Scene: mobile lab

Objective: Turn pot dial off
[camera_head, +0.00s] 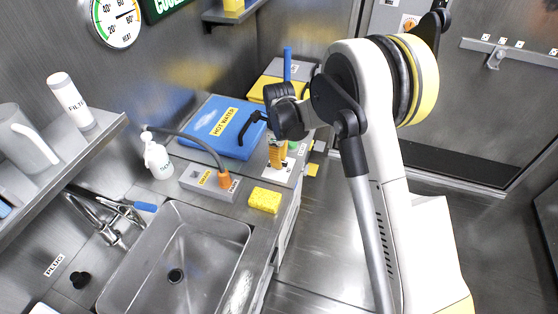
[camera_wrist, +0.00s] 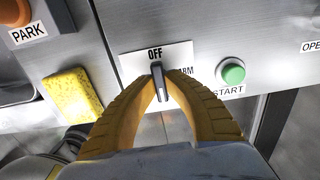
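The pot dial (camera_wrist: 159,84) is a dark knob with a light pointer line on a white label plate (camera_wrist: 130,65) in the wrist view. Its pointer is in line with the word OFF at the top; another label, partly covered and ending in "RM", lies to the right. My gripper (camera_wrist: 161,92) has yellow ribbed fingers, one on each side of the knob, closed in on it and seemingly touching. In the head view my gripper (camera_head: 277,155) points down at the counter's right end, and the dial is hidden by the fingers.
A green START button (camera_wrist: 233,73) is close to the right of the dial. A yellow sponge (camera_wrist: 72,95) lies to the left, also in the head view (camera_head: 264,200). A blue HOT WATER box (camera_head: 222,127), a grey box with orange knob (camera_head: 209,182) and a sink (camera_head: 190,225) are left of my gripper.

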